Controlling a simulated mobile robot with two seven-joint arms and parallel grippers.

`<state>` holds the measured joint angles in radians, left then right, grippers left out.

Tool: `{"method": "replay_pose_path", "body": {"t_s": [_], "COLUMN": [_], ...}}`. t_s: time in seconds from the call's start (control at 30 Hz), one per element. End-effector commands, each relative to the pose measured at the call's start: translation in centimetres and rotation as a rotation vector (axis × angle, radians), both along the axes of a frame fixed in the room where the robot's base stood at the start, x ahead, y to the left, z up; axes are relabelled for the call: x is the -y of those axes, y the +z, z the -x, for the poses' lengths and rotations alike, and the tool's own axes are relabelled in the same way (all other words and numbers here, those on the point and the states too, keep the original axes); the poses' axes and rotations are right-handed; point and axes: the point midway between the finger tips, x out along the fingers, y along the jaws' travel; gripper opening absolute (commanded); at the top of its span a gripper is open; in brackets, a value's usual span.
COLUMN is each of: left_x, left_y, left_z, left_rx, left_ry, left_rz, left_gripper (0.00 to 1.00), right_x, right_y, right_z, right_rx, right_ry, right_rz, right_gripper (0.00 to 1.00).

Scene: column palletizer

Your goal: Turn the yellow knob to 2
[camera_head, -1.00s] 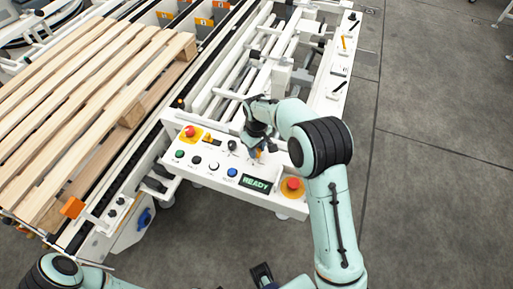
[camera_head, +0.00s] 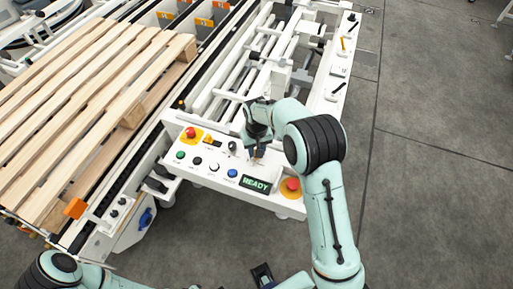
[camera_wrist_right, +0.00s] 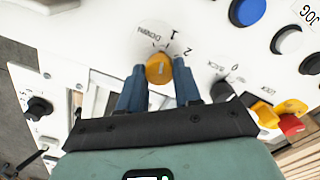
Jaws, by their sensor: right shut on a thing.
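The yellow knob (camera_wrist_right: 159,69) is on the white control panel in the right wrist view. My right gripper (camera_wrist_right: 159,80) is shut on the knob, one blue-grey finger on each side. In the head view my right gripper (camera_head: 257,150) points down at the panel and mostly hides the knob. A dark part of what looks like my left gripper (camera_head: 262,275) shows at the bottom edge, away from the panel; its jaws are not clear.
The control panel (camera_head: 210,181) carries red stop buttons (camera_head: 292,184), several small buttons, black knobs and a green "READY" display (camera_head: 255,183). A wooden pallet (camera_head: 80,90) lies on the conveyor at left. White rollers stand behind the panel. Open grey floor is at right.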

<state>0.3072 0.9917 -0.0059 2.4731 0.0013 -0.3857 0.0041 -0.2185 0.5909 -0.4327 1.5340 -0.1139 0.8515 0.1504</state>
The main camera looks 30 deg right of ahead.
Motion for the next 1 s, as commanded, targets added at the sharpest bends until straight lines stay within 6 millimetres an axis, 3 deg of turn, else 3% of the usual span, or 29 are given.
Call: {"method": "replay_pose_path", "body": {"t_s": [1.0], "left_x": [0.0], "left_y": [3.7], "left_z": [-2.0], "left_rx": [0.022], "left_ry": [0.0], "left_rz": [0.0], "left_gripper": [0.43], "right_x": [0.2], "right_y": [0.3], "right_z": [-0.1], "right_rx": [0.005], "right_ry": [-0.914], "right_rz": [0.001], "right_gripper": [0.03]}}
